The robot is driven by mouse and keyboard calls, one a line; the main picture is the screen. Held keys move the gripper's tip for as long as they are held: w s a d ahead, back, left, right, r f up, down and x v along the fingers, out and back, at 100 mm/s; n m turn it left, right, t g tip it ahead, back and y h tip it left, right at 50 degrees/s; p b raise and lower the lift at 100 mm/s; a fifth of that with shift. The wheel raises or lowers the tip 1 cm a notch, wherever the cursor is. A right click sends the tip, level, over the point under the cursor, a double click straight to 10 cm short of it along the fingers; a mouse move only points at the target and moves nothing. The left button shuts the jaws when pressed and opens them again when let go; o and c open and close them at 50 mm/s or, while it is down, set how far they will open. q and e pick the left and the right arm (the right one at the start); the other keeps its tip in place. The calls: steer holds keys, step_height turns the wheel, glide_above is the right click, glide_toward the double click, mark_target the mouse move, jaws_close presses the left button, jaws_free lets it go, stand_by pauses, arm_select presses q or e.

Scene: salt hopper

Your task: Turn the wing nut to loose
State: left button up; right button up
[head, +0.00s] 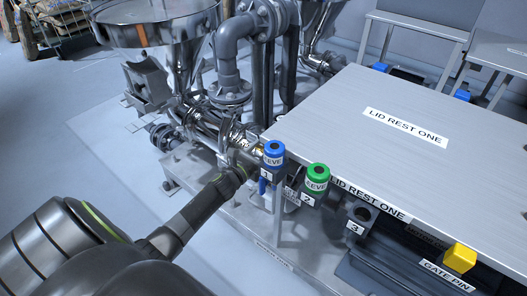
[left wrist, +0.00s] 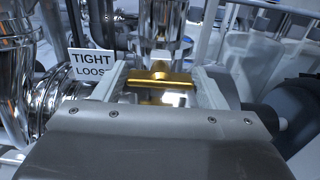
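The brass wing nut (left wrist: 160,83) shows in the left wrist view with its bar lying level across the picture, in front of a shiny metal pipe fitting. My left gripper (left wrist: 163,80) has its two pale fingers wide apart, one on each side of the wing nut. I cannot tell whether either finger touches it. A TIGHT / LOOSE sign (left wrist: 91,64) stands just left of the fingers; the lower word is partly covered. In the head view my left arm reaches in from the lower left to the pipe clamp, and its fingertips are hard to make out. My right gripper is not in view.
A steel hopper (head: 150,28) stands behind the pipework. To the right are blue (head: 273,152) and green (head: 317,178) sleeves on a rack and a large bench panel marked LID REST ONE (head: 350,100). A yellow block (head: 460,257) sits at the panel's front edge.

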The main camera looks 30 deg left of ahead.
arm_select(q)
steer(key=c, duration=0.6)
